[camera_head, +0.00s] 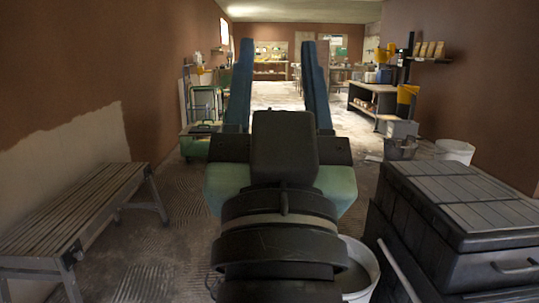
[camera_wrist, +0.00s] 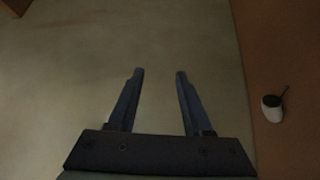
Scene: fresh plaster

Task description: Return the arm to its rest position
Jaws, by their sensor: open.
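My gripper (camera_head: 277,45) rises in front of the head camera, with its two long blue fingers wide apart. Nothing is between the fingers. The wrist view also shows my gripper (camera_wrist: 160,72) open and empty, against a plain pale surface (camera_wrist: 75,75). My arm's dark wrist hides the middle of the head view. No object touches the fingers in either view.
A slatted bench (camera_head: 75,215) stands at left by the wall. A dark lidded chest (camera_head: 465,215) is close at right, beside a white bucket (camera_head: 362,270). A green cart (camera_head: 197,140) stands farther back. The wrist view shows a small white fixture (camera_wrist: 272,108).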

